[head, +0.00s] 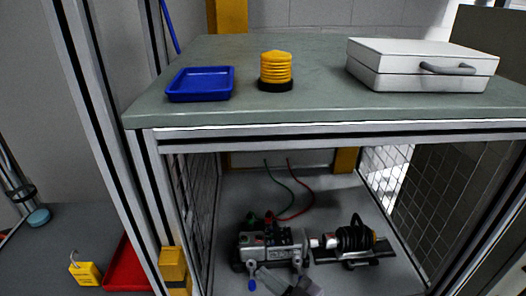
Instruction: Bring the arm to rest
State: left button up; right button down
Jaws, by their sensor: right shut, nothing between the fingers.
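My right gripper (287,284) shows only in part at the bottom edge of the head view, low in the caged bay. It is shut with nothing between its fingers. It appears just in front of a grey motor unit (270,243); I cannot tell whether they touch. A black ribbed coupling or encoder assembly (355,240) sits to the right of the motor unit on the bay floor. My left gripper is not in view.
On the green bench top (315,65) are a blue tray (201,84), a yellow beacon (276,68) and a white case (420,65). Mesh walls flank the bay. Red and green cables (300,205) rise behind the motor unit. A yellow padlock (86,273) and red tray (126,268) lie lower left.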

jog(key=s+d+f+m+g+h, duration=0.1)
jog(key=s+d+f+m+h, duration=0.3)
jog(key=d, duration=0.5)
jog(key=s+d+f+m+g+h, duration=0.1)
jog(key=s+d+f+m+h, duration=0.4)
jog(key=s+d, duration=0.5)
notch_tip(320, 180, down, 3)
jog(key=s+h, duration=0.1)
jog(key=h, duration=0.1)
jog(key=shift+r+m+h, duration=0.15)
jog(key=shift+m+h, duration=0.15)
